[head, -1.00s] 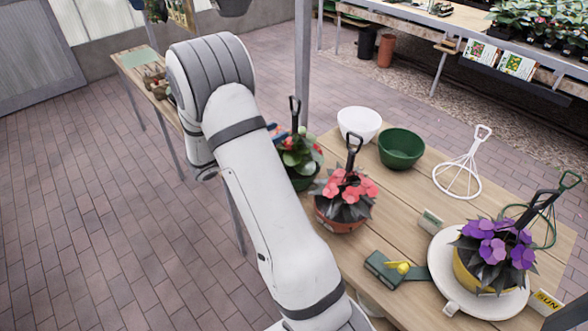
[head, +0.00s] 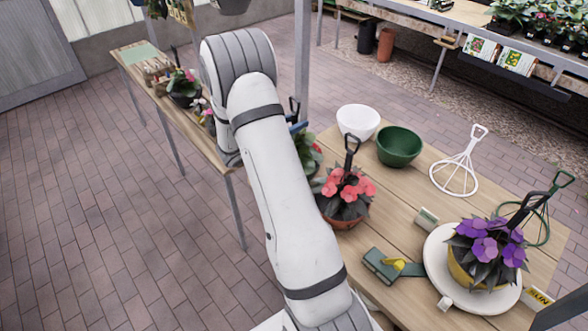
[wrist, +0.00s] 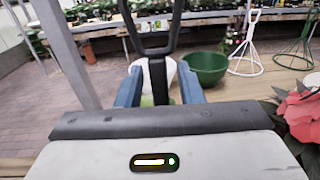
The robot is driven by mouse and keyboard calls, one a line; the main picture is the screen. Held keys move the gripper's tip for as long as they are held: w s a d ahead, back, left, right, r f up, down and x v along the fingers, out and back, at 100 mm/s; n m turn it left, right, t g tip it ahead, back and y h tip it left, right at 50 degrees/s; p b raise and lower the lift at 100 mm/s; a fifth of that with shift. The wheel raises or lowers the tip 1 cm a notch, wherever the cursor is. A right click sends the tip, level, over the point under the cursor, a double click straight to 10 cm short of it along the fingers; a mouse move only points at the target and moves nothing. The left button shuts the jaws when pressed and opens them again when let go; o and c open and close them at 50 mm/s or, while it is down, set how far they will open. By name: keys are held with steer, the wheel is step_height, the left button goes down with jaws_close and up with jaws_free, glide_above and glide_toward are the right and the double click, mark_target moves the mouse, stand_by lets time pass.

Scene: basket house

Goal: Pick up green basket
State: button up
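My gripper (wrist: 158,76) shows in the wrist view with its two blue fingers apart. A black handle (wrist: 153,25) stands upright between them, with gaps visible on both sides of its stem.
A white bowl (head: 357,121) stands beside the empty green one. A coral-flowered basket (head: 343,220) with a black handle is close right of my arm. Purple flowers in a yellow pot (head: 484,264) stand on a white scale. A metal post (head: 302,60) rises behind my gripper.

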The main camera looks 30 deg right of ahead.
jaws_close()
stand_by(1.1)
steer(key=shift+r, duration=0.1)
